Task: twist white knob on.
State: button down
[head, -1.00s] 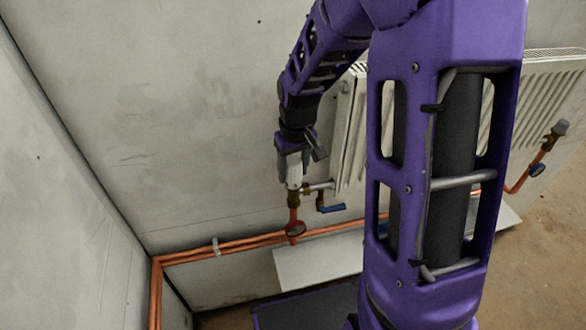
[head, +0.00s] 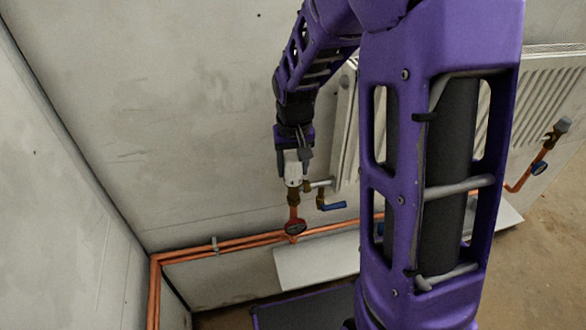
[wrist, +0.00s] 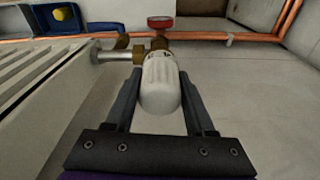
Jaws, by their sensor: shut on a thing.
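The white knob (head: 293,172) sits upright on top of the brass valve (head: 294,195) at the left end of the near radiator. My gripper (head: 292,158) is above it with its fingers around it, shut on the knob. In the wrist view the white knob (wrist: 160,88) lies between the two dark fingers of my gripper (wrist: 160,100), its rounded end towards the camera. The brass valve (wrist: 158,46) shows beyond it. Part of the knob is hidden by the fingers in the head view.
Copper pipes (head: 235,243) run along the wall's foot. The radiator (head: 344,130) is just right of my gripper. A grey-capped valve (head: 562,126) stands far right. Wall space to the left is clear.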

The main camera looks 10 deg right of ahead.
aim_at(294, 155)
jog(key=m, duration=0.4)
jog(key=shift+s+f+m+h+b, duration=0.15)
jog(key=shift+f+m+h+b, duration=0.15)
jog(key=shift+m, duration=0.1)
jog(key=m, duration=0.3)
jog(key=shift+r+m+g, duration=0.1)
jog(key=shift+m+g, duration=0.2)
jog(key=shift+m, duration=0.1)
jog(key=shift+c, duration=1.9)
grip_release()
jog(key=o, duration=0.4)
jog(key=shift+r, duration=0.1)
jog(key=shift+r, duration=0.15)
jog(key=shift+r+p, duration=3.15)
jog(key=shift+r, duration=0.75)
